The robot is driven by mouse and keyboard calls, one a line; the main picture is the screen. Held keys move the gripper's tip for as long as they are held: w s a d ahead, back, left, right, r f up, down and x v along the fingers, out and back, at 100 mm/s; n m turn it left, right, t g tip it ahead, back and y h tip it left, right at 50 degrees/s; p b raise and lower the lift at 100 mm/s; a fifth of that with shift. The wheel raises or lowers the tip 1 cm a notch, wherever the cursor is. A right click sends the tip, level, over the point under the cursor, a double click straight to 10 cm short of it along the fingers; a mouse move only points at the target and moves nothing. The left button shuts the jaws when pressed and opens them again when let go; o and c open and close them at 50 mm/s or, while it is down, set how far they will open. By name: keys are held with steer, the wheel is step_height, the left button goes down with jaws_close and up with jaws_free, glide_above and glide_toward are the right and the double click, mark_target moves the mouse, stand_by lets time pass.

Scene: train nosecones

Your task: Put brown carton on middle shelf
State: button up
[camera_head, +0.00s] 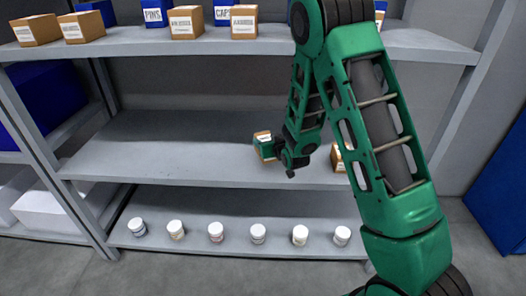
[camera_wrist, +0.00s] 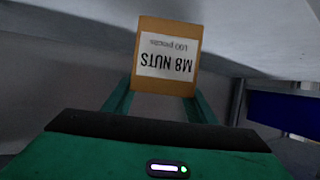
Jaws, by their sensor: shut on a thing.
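A brown carton (camera_head: 263,137) with a white label is held in my gripper (camera_head: 268,148), over the middle shelf (camera_head: 170,150). In the wrist view the carton (camera_wrist: 167,30) shows its label upside down, reading "M8 NUTS 100 pieces". The green fingers of my gripper (camera_wrist: 162,98) are shut on its sides. I cannot tell whether its underside touches the shelf. A second brown carton (camera_head: 337,160) stands on the middle shelf to the right, partly hidden behind my arm.
The top shelf (camera_head: 130,45) holds several brown cartons (camera_head: 186,22) and blue boxes (camera_head: 153,13). The bottom shelf (camera_head: 200,247) has a row of white-lidded jars (camera_head: 216,231). The left half of the middle shelf is clear. A rack post (camera_head: 50,155) stands at the left.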

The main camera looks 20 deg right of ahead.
steer(key=shift+w+d+f, duration=0.15)
steer(key=shift+f, duration=1.9)
steer(key=shift+f, duration=0.1)
steer(key=o, duration=1.4)
steer(key=v, duration=1.2)
steer(key=shift+d, duration=0.1)
